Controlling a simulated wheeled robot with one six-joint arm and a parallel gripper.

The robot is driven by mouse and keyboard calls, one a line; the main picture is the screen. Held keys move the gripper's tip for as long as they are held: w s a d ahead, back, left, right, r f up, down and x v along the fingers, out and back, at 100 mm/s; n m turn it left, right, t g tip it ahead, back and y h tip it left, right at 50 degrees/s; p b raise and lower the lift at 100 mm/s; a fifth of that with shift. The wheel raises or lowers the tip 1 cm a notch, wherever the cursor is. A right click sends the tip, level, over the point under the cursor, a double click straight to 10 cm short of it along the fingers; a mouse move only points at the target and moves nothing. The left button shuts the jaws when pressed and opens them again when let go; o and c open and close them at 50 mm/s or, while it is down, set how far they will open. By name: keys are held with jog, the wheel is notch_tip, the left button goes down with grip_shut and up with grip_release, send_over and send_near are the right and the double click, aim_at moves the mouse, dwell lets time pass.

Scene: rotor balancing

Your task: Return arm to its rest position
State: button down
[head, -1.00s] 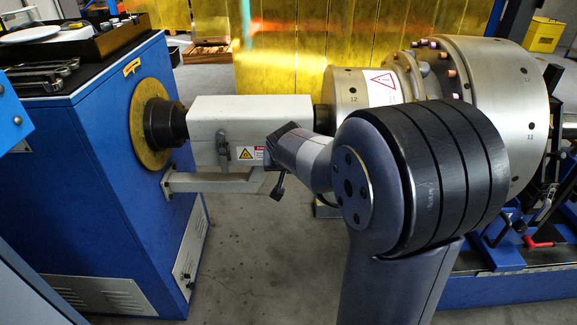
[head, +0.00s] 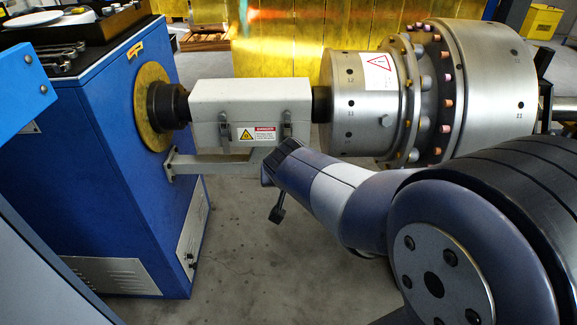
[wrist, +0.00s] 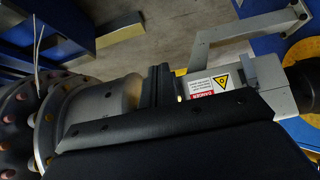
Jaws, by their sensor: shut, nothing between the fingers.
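My gripper (head: 277,212) is a small dark shape hanging below the end of my arm, in front of the floor, in the head view. In the wrist view its black fingers (wrist: 158,86) are together with nothing between them. My arm (head: 345,195) reaches from the lower right up to the left, its large joint (head: 440,265) close to the head camera. The gripper hangs below and in front of the light grey guard box (head: 220,112), apart from it as far as I can tell. The guard box also shows in the wrist view (wrist: 258,82).
The metal rotor (head: 490,90) stands behind my arm at the right, with bolts around its flange. The blue drive cabinet (head: 90,190) is at the left, with tools (head: 58,57) on top. A bracket (head: 205,163) sticks out below the guard. Grey floor (head: 250,270) is free between.

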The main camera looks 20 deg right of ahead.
jog(key=shift+s+a, duration=0.2)
jog(key=shift+s, duration=0.4)
